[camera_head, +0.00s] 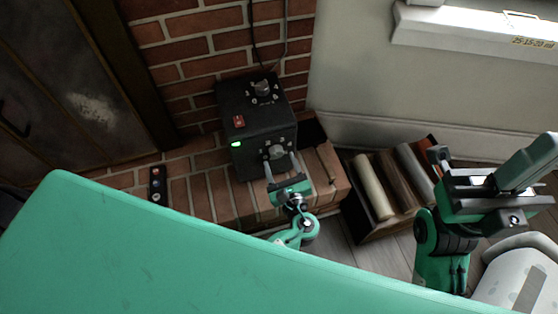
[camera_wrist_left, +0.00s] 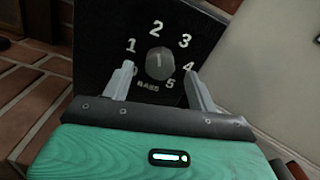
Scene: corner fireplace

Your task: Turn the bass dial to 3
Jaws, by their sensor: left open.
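The black box (camera_head: 250,103) stands on the brick hearth with a green light on its front. Its bass dial (camera_wrist_left: 159,63) is a dark round knob in the left wrist view, ringed by white numbers, with "BASS" below. The pale line on the dial points up, roughly toward 2. In the head view the dial (camera_head: 278,149) is small beside the fingertips. My left gripper (camera_head: 281,162) is open in front of the box. In the wrist view its fingers (camera_wrist_left: 160,82) stand apart, either side of the dial; contact is not visible. My right arm's end (camera_head: 495,185) is at the right, its jaws unclear.
A red switch (camera_head: 238,121) and another knob (camera_head: 262,87) are on the box's top. A small dark control strip (camera_head: 157,185) lies on the hearth (camera_head: 215,200) at left. A log crate (camera_head: 390,190) stands right of the hearth. A large teal surface (camera_head: 180,250) fills the foreground.

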